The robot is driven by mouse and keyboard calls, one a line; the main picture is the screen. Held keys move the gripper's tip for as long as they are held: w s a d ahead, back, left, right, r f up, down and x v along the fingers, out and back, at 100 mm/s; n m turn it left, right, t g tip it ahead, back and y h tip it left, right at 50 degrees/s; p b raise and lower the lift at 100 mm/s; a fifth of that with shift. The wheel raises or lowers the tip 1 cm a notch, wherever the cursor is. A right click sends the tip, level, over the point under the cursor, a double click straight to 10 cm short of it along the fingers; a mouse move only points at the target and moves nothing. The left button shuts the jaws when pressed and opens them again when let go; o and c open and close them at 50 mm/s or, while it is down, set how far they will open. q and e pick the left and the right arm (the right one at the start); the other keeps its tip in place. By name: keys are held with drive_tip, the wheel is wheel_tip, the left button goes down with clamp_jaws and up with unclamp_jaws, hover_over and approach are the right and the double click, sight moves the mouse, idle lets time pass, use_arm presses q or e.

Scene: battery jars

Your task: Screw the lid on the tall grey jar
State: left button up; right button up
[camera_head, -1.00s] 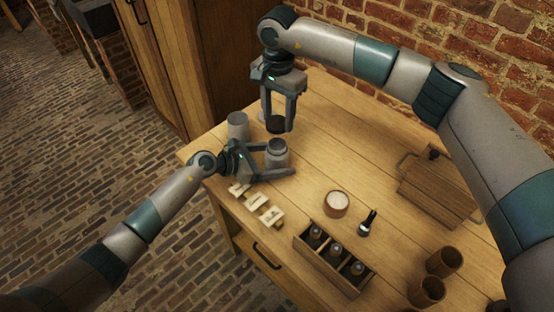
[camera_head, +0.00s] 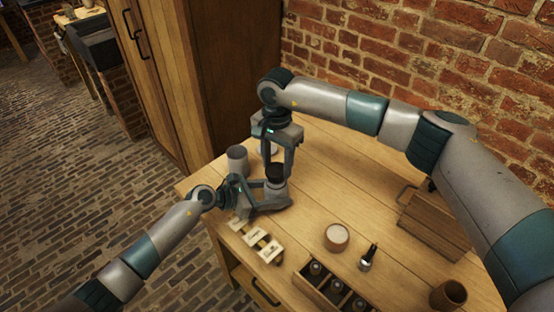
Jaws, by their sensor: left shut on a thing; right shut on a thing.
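The grey jar (camera_head: 275,192) stands upright on the table at the back left. My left gripper (camera_head: 279,198) reaches in from the left and is shut around the jar's body, hiding its lower part. My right gripper (camera_head: 277,174) points down from above, its fingers shut on the dark lid (camera_head: 275,170). The lid is over the jar's mouth, very close to or touching the rim; I cannot tell which, nor whether any thread is engaged.
A grey cylinder (camera_head: 237,160) stands close left of the grippers. Pale blocks (camera_head: 257,242) lie in front. A round pot (camera_head: 337,236), a small dark-topped item (camera_head: 368,257), a divided wooden box (camera_head: 311,287), a brown cup (camera_head: 448,294) and a handled wooden box (camera_head: 435,223) stand to the right.

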sight(276, 190)
idle(0.6)
drive_tip(key=shift+f, duration=0.9)
drive_tip(key=shift+f, duration=0.5)
idle(0.3)
